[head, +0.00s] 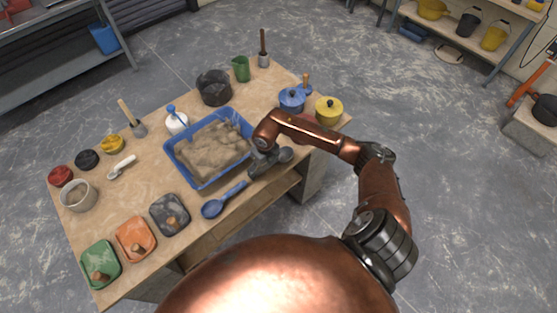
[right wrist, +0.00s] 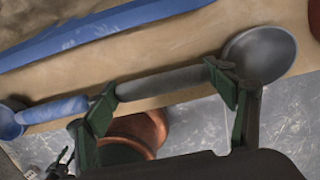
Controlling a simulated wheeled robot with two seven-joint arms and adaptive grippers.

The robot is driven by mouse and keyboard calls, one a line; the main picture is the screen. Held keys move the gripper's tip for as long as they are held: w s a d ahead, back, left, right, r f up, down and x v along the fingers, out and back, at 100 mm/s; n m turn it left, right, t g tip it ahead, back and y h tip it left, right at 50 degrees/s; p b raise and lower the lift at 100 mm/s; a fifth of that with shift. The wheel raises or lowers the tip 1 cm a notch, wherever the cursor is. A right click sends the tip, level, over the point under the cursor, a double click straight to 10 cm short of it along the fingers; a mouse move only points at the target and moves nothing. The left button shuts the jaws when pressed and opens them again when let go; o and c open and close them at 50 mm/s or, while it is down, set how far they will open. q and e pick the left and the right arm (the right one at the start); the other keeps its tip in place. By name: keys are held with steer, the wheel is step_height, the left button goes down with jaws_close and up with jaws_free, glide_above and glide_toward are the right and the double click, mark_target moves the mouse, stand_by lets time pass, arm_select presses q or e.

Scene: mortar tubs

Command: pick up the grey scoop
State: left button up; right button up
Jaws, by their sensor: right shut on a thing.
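The grey scoop (right wrist: 262,53) shows in the right wrist view, its round bowl at the upper right and its handle running left between my fingers. My right gripper (right wrist: 163,84) is shut on the handle, with the fingers well apart along its length. In the head view my right gripper (head: 264,163) is at the table's front edge, and the scoop's bowl (head: 286,155) shows just right of it. Whether the scoop touches the table I cannot tell.
A blue scoop (head: 222,201) lies left of my right gripper. A blue tub of mortar (head: 176,163) is just behind. Green, orange and dark trays (head: 168,229) line the front left.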

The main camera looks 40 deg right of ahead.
steer(key=c, duration=1)
steer(key=shift+c, duration=0.2)
